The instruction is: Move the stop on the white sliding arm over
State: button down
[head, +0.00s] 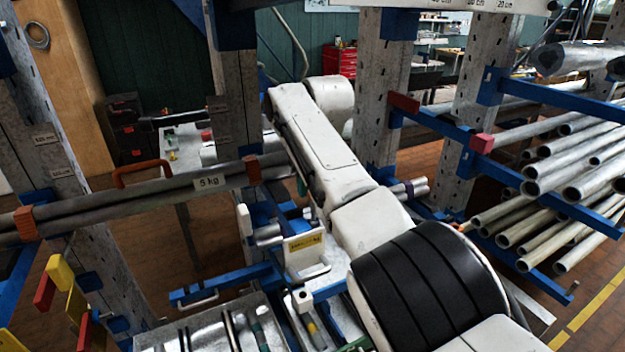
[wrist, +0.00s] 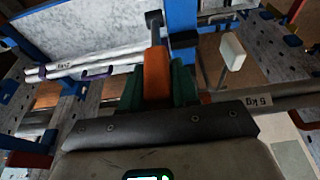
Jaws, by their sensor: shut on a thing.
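My gripper (wrist: 157,85) is shut on an upright orange block (wrist: 157,68) in the wrist view, one green finger on each side. The block looks like a stop; its lower end is hidden by the gripper. A dark knob (wrist: 153,18) shows just beyond its top, beside a blue upright (wrist: 182,30). A white block (wrist: 232,50) on a stem is to the right, apart from my gripper. In the head view my arm hides the gripper and the held block. White bracket-like parts (head: 308,262) with a yellow label show there; I cannot tell which part is the white sliding arm.
Blue rack arms with red stops (head: 481,143) and stacked pipes (head: 560,160) crowd the right. Grey uprights (head: 378,85) stand close to my arm.

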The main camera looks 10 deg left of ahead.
jog(key=shift+f, duration=0.1)
jog(key=c, duration=0.9)
grip_release()
jog(key=shift+w, duration=0.1)
jog(key=b+v, duration=0.2)
jog(key=v, duration=0.8)
jog(key=shift+r+b, duration=0.3)
jog(key=shift+r, duration=0.05)
jog(key=shift+f, duration=0.1)
